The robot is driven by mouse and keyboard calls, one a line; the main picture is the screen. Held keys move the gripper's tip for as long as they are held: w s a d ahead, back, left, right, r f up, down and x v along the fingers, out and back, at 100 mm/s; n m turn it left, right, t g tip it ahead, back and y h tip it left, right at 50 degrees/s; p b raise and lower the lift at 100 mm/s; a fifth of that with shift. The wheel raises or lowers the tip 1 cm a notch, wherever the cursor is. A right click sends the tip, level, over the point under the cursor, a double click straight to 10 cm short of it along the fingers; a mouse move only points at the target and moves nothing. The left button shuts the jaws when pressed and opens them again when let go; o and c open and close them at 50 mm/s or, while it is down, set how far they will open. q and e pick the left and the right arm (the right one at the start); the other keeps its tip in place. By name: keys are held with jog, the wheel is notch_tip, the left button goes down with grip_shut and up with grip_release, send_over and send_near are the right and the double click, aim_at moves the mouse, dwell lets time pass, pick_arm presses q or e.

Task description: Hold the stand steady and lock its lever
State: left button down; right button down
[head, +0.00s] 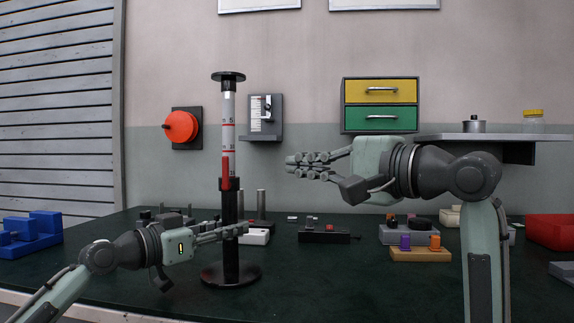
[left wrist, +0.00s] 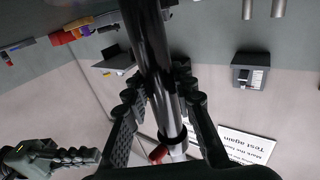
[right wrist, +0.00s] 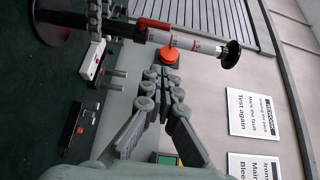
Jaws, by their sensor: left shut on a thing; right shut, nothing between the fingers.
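The stand is upright on a round black base (head: 231,275), with a black lower pole (head: 231,255) and a pale marked upper tube (head: 228,115). Its red lever (head: 225,172) stands up along the tube just above the black collar; it also shows in the left wrist view (left wrist: 158,153) and the right wrist view (right wrist: 154,24). My left gripper (head: 238,230) is shut on the lower pole, which runs between its fingers in the left wrist view (left wrist: 155,95). My right gripper (head: 292,166) is shut and empty, right of the lever at about its height, apart from the stand.
Small devices with buttons (head: 325,235) lie on the dark green table right of the stand. A wooden block with purple and orange knobs (head: 420,254) is farther right. A blue fixture (head: 32,232) is at far left. A wall switch box (head: 265,113) and drawers (head: 381,104) are behind.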

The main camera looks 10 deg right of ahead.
aim_at(226, 173)
jog(key=w+a, duration=0.7)
jog(key=a, duration=0.1)
jog(key=shift+a, duration=0.4)
